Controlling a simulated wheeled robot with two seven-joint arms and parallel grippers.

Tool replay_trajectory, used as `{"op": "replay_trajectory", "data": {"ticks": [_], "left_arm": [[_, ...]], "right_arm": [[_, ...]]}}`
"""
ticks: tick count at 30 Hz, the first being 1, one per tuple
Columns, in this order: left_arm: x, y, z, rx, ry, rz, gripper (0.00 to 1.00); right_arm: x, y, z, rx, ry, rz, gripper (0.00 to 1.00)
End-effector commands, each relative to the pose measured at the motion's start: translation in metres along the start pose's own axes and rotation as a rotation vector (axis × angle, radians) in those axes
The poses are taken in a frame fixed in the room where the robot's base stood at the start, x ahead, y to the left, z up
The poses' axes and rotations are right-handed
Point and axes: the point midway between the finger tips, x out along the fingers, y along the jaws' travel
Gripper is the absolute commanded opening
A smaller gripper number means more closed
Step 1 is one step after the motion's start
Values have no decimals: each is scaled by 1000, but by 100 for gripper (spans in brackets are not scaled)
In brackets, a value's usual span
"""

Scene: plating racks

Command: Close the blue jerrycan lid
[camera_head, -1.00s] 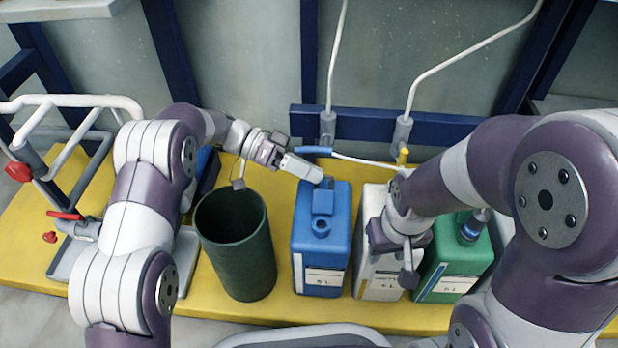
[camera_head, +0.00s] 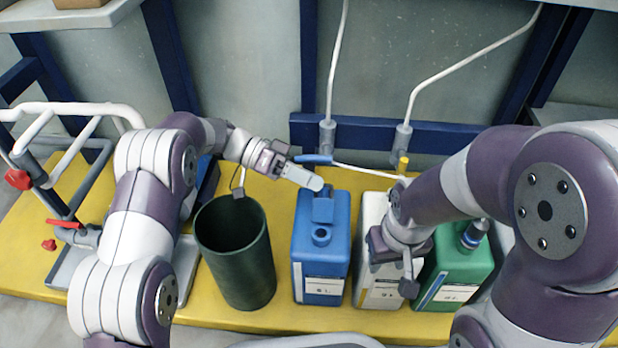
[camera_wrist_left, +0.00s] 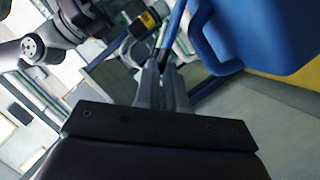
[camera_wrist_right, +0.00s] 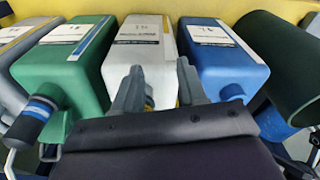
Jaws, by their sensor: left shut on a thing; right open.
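A molded handle block sits behind the neck. My left gripper (camera_head: 318,183) is above the can's rear top. In the left wrist view its fingers (camera_wrist_left: 166,62) are shut on a slim blue piece (camera_wrist_left: 172,25) with a dark end, beside the can's blue body (camera_wrist_left: 265,30). I cannot tell whether this piece is the lid. My right gripper (camera_wrist_right: 160,78) is open, over the white jerrycan (camera_wrist_right: 140,45).
A dark green bin (camera_head: 240,265) stands left of the blue can. A blue fitting (camera_head: 313,159) with a white hose lies behind the left gripper. A white rail frame (camera_head: 60,150) stands at the far left.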

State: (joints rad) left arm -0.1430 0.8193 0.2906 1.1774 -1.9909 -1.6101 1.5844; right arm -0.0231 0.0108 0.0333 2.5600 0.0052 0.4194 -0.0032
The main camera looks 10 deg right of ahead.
Motion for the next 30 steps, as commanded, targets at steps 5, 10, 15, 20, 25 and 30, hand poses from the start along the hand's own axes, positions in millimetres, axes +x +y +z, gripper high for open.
{"op": "replay_trajectory", "data": {"ticks": [5, 10, 15, 20, 25, 30], "left_arm": [[0, 1, 1, -3, -2, 3, 0], [0, 1, 1, -4, -2, 4, 0], [0, 1, 1, -4, -2, 4, 0], [0, 1, 1, -4, -2, 4, 0], [0, 1, 1, -4, -2, 4, 0], [-1, 4, -2, 4, -2, 1, 0]], "right_arm": [[0, 0, 0, 0, 0, 0, 41], [0, 0, 0, 0, 0, 0, 41], [0, 0, 0, 0, 0, 0, 41], [0, 0, 0, 0, 0, 0, 41], [0, 0, 0, 0, 0, 0, 41], [-10, 0, -1, 0, 0, 0, 41]]}}
